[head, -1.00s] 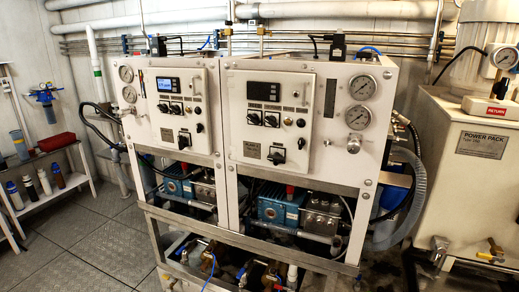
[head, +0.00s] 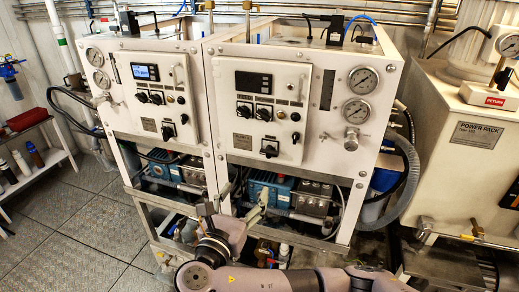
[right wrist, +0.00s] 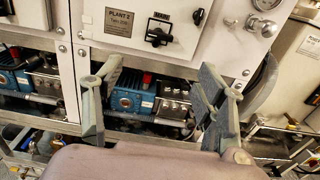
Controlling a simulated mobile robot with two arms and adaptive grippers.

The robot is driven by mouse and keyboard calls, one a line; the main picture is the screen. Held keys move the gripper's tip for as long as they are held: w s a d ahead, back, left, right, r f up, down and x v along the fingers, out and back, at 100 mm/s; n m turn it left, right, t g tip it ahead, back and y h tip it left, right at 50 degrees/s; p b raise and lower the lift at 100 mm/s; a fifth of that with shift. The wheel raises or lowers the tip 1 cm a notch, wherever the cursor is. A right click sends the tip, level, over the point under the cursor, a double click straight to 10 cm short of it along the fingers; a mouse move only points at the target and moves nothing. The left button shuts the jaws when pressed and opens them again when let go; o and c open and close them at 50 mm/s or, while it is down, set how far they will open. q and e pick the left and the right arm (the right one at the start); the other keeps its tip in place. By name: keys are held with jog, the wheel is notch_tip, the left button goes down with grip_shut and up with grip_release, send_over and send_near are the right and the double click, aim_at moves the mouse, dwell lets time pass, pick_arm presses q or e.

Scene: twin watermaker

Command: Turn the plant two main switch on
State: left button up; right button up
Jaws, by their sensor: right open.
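The plant two main switch (head: 269,148) is a black rotary knob on a pale plate, low on the right-hand control panel (head: 282,82). In the right wrist view the main switch (right wrist: 157,37) sits at the top, under a "MAIN" label and right of the "PLANT 2" plate (right wrist: 119,20). Its exact setting is hard to read. My right gripper (head: 236,208) is open and empty, below the panel in front of the blue pump. In the right wrist view my right gripper's (right wrist: 160,85) fingers stand apart, below the switch. My left gripper is not in view.
The left panel (head: 150,92) has a lit blue display and a similar switch (head: 168,130); the right panel's display (head: 253,81) is dark. Gauges (head: 357,111) and a knob sit right of the panel. A power pack (head: 470,150) stands at the right. Floor is clear at left.

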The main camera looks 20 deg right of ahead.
aim_at(268, 153)
jog(key=p+x, duration=0.3)
jog(key=x, duration=1.2)
jog(key=shift+w+d+p, duration=0.2)
jog(key=shift+d+p, duration=0.2)
jog(key=shift+w+d+f, duration=0.1)
jog(key=shift+w+d, duration=0.15)
jog(key=shift+w, duration=0.15)
jog(key=c, duration=1.2)
jog(key=shift+o, duration=0.2)
